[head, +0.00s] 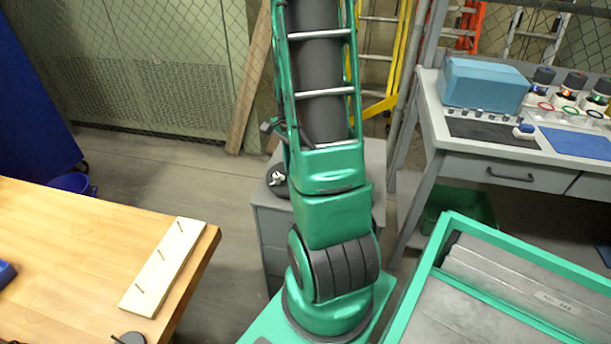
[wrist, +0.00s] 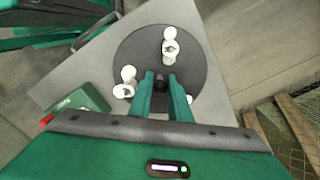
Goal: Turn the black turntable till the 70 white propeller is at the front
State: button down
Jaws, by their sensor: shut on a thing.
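The black turntable (wrist: 135,50) is a round disc on a grey cabinet top. Several white propellers stand near its rim: one (wrist: 170,46) at the top in the wrist view, one (wrist: 125,82) at the left, and one (wrist: 189,98) mostly hidden behind my right finger. I cannot read any number on them. My gripper (wrist: 161,78) is over the turntable, its fingers shut on a small dark knob (wrist: 160,84) on the disc. In the head view the turntable (head: 272,187) shows only as a sliver left of my arm, with a white propeller (head: 277,177) on it.
A green box (wrist: 82,101) with a red end sits on the cabinet top (wrist: 90,70), left of the turntable. In the head view, a wooden table (head: 70,240) stands at left, a workbench (head: 470,150) at right. Open floor (head: 130,165) lies left of the cabinet.

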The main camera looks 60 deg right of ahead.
jog(key=shift+w+m, duration=0.15)
jog(key=shift+m, duration=0.25)
jog(key=m, duration=0.3)
dwell(0.4)
jog(key=shift+r+m, duration=0.1)
jog(key=shift+m, duration=0.5)
jog(key=shift+w+m, duration=0.1)
jog(key=shift+m, duration=1)
jog(key=m, duration=0.3)
jog(key=shift+m, duration=0.3)
